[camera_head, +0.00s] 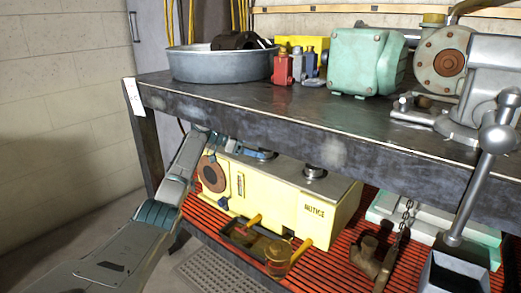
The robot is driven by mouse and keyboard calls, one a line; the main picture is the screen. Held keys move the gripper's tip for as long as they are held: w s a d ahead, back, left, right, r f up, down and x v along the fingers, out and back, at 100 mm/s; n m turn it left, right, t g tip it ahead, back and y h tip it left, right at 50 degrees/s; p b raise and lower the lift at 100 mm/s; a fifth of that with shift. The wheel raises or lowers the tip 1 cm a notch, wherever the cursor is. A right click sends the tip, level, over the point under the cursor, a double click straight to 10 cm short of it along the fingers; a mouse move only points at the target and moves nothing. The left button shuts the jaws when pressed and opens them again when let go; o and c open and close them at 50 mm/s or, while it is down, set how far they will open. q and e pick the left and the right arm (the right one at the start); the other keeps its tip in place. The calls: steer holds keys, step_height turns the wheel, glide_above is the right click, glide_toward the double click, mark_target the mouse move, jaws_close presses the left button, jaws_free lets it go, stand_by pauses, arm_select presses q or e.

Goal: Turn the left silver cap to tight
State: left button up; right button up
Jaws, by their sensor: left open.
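A yellow box marked NOTICE (290,200) stands on the red slatted lower shelf under the workbench. Two silver caps show on its top. The left silver cap (263,154) is near the box's back left, partly in the shadow of the bench top. The right silver cap (314,171) is further right and in clear view. My left gripper (238,146) is open, just left of the left silver cap and under the bench edge. It is small and dark here, so I cannot tell whether it touches the cap. My right gripper is not in view.
The workbench top (270,112) overhangs the box closely. On it stand a round metal pan (220,66), a green motor (365,62) and a grey vise (490,80). Brass fittings (279,254) and a hanging chain (402,222) are in front and to the right.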

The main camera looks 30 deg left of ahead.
mark_target(259, 149)
arm_select(q)
steer(key=v, duration=0.4)
steer(key=shift+s+a+r+p, duration=0.1)
steer(key=shift+s+a+p, duration=0.05)
steer(key=shift+p, duration=0.25)
steer(key=shift+s+a+r, duration=0.15)
steer(key=shift+s+a, duration=0.15)
steer(key=shift+a, duration=0.05)
